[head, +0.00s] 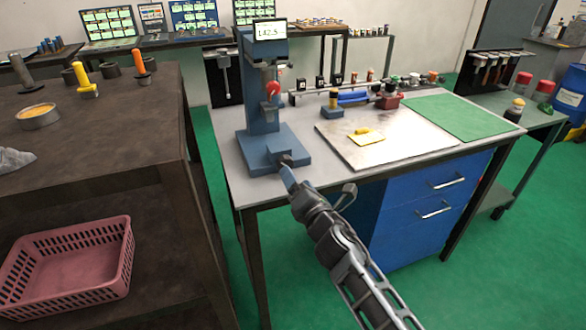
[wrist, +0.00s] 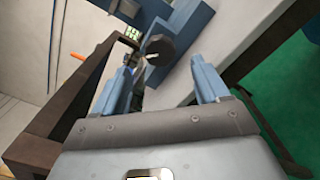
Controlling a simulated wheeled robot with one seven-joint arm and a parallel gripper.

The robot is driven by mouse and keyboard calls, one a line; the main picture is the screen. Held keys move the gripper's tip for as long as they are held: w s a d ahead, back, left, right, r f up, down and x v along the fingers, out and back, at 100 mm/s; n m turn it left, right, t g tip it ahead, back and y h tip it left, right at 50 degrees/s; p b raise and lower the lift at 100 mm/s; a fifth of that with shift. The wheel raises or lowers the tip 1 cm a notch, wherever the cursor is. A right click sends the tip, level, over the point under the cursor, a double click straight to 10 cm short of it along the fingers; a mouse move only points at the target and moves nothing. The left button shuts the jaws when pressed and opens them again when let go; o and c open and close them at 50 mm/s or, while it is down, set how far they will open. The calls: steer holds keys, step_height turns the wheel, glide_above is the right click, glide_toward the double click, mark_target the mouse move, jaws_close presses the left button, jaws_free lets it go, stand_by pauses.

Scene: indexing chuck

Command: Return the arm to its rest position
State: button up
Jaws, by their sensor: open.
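My gripper (head: 288,170) is at the end of my arm, which reaches in from the lower right in the head view. It is over the front edge of the grey workbench (head: 246,192), close to the blue press-like machine (head: 262,110). In the wrist view my gripper (wrist: 162,88) has its two blue fingers spread apart with nothing held between them. A dark round part (wrist: 160,50) of the machine shows beyond the fingers. In the head view the fingertips overlap the machine's base, so I cannot tell whether they touch it.
A metal plate (head: 375,148) with a yellow cloth (head: 366,137) and a green mat (head: 463,117) lie right of the machine. Blue drawers (head: 420,215) sit below. A dark shelf unit (head: 95,135) with a pink basket (head: 75,265) stands left. Green floor lies between.

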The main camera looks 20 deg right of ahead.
steer(key=shift+s, duration=0.7)
